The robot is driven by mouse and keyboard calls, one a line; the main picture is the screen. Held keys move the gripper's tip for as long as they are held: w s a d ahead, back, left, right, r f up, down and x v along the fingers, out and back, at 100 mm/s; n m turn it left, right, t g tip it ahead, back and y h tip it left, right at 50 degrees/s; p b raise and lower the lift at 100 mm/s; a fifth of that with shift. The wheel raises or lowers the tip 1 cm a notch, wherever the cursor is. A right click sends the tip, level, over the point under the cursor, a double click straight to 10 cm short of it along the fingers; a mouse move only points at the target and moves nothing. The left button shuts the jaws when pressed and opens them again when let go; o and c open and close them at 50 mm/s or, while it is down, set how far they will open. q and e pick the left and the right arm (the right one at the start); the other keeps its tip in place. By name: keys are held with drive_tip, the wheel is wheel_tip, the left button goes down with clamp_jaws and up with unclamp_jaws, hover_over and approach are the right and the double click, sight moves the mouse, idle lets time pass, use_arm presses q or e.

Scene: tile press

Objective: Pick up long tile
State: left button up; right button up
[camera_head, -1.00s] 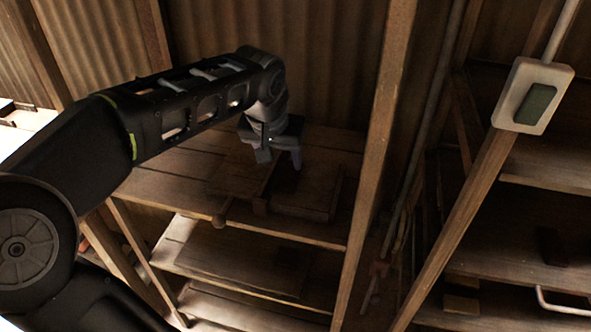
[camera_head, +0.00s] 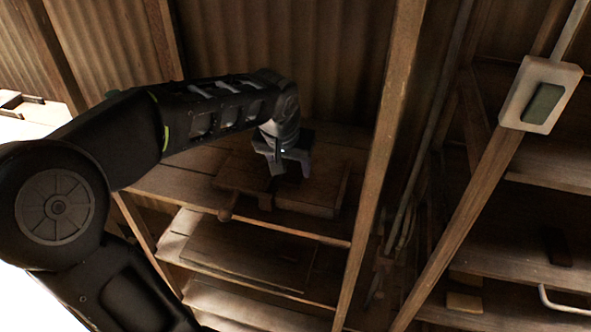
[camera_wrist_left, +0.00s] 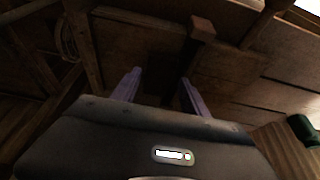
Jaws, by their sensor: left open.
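My left gripper (camera_head: 290,172) is open, pointing down over a wooden press (camera_head: 317,199) on the upper shelf. Its fingers are at or just above a dark gap in the middle of the press. In the left wrist view the two fingers (camera_wrist_left: 160,80) stand apart, with a dark strip between them and nothing clearly gripped. A brown wooden block (camera_wrist_left: 202,28) sticks up beyond them. I cannot clearly make out the long tile; the gap is too dark and partly hidden by the gripper. My right gripper is not in view.
A wooden post (camera_head: 385,140) stands close to the right of the press. The lower shelf (camera_head: 185,240) holds a flat board (camera_head: 245,262).

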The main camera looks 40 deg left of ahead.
sight(294, 177)
use_arm(q)
drive_tip(key=x, duration=0.2)
drive_tip(key=shift+w+f, duration=0.15)
drive_tip(key=shift+f, duration=0.15)
drive_tip(key=shift+c, duration=0.2)
clamp_jaws()
idle(0.5)
